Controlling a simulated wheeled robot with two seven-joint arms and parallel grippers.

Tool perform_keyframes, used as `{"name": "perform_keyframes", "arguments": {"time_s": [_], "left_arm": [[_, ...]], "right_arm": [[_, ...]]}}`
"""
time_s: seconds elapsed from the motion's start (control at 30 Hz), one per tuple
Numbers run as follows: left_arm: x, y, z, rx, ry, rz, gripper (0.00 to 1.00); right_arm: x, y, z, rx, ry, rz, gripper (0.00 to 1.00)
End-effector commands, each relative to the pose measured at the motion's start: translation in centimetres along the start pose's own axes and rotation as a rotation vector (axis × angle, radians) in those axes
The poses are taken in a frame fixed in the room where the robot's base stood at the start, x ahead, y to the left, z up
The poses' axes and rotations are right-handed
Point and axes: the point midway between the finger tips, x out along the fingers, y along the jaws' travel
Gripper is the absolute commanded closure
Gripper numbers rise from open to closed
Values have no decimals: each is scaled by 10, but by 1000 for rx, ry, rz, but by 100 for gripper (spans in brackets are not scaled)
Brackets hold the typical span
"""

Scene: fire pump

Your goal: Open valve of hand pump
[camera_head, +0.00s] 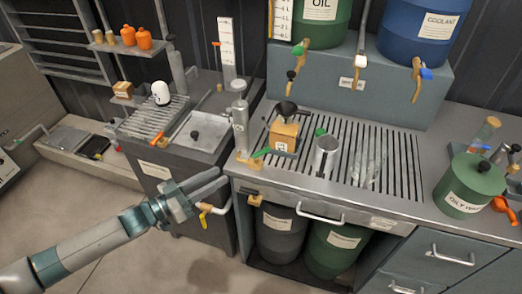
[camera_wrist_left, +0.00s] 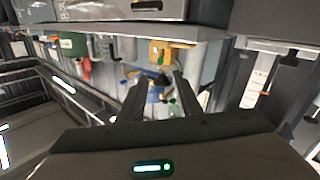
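My left gripper (camera_head: 223,178) reaches in from the lower left, in front of the left end of the grated workbench. Its two fingers are apart with nothing between them, as the left wrist view (camera_wrist_left: 158,88) also shows. A yellow-handled valve (camera_head: 208,208) on a grey pipe sits just below the fingers, with no clear contact. A grey upright cylinder (camera_head: 240,122), perhaps the hand pump, stands on the bench's left edge. At its foot is an orange-yellow fitting (camera_head: 250,160) with a green lever (camera_head: 263,152). I cannot tell which valve is the hand pump's.
Oil (camera_head: 322,20) and coolant (camera_head: 420,30) drums with hanging taps are behind. Open floor lies at the lower left.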

Motion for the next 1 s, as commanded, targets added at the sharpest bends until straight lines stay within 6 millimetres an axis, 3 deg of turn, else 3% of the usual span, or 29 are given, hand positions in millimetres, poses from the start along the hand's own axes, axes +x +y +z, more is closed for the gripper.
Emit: {"name": "perform_keyframes", "arguments": {"time_s": [0.37, 1.0], "left_arm": [[27, 0, -2, 1, 1, 0, 68], [139, 0, -3, 1, 1, -1, 68]], "right_arm": [[-10, 0, -1, 0, 0, 0, 69], [-41, -1, -4, 1, 1, -1, 69]]}}
